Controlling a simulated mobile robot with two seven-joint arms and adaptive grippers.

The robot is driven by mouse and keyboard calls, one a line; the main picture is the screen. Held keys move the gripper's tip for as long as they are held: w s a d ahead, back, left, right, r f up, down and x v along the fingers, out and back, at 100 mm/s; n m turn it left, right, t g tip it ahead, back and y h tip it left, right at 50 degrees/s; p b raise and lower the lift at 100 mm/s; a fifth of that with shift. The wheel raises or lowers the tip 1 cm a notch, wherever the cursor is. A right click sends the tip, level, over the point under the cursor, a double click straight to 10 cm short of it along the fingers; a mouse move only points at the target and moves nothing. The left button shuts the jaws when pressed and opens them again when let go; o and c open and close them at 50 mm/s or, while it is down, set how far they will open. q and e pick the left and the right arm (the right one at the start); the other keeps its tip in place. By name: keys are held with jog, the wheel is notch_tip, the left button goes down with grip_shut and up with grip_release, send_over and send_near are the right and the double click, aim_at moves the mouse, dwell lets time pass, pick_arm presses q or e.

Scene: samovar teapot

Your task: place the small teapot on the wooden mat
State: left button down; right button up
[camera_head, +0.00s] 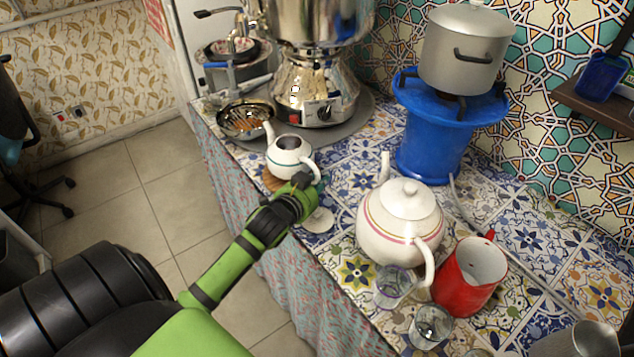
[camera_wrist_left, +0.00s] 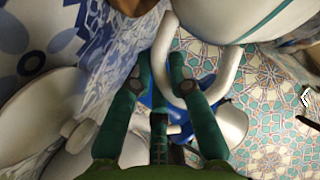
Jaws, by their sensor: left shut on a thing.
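The small teapot (camera_head: 288,157) is white with a teal band. Its top is open and dark inside, and its spout points to the back left. My left gripper (camera_head: 303,184) is shut on its handle at the near right side. In the left wrist view the white handle (camera_wrist_left: 228,70) loops by the green fingers, and the teapot's body (camera_wrist_left: 235,14) fills the top. The wooden mat (camera_head: 271,181) shows only partly, beneath the teapot at the counter's left edge. I cannot tell whether the teapot touches it. My right gripper is out of view.
A samovar (camera_head: 315,85) stands behind, with a pan (camera_head: 245,121) to its left. A large white teapot (camera_head: 398,222), a red pitcher (camera_head: 468,279) and glasses (camera_head: 392,288) stand at the right. A small white lid-like piece (camera_head: 320,221) lies near my gripper.

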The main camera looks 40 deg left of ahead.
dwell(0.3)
pick_arm(q)
jog(key=c, duration=1.2)
grip_release()
jog(key=shift+f, duration=0.15)
jog(key=shift+o, duration=0.2)
jog(key=v, duration=1.2)
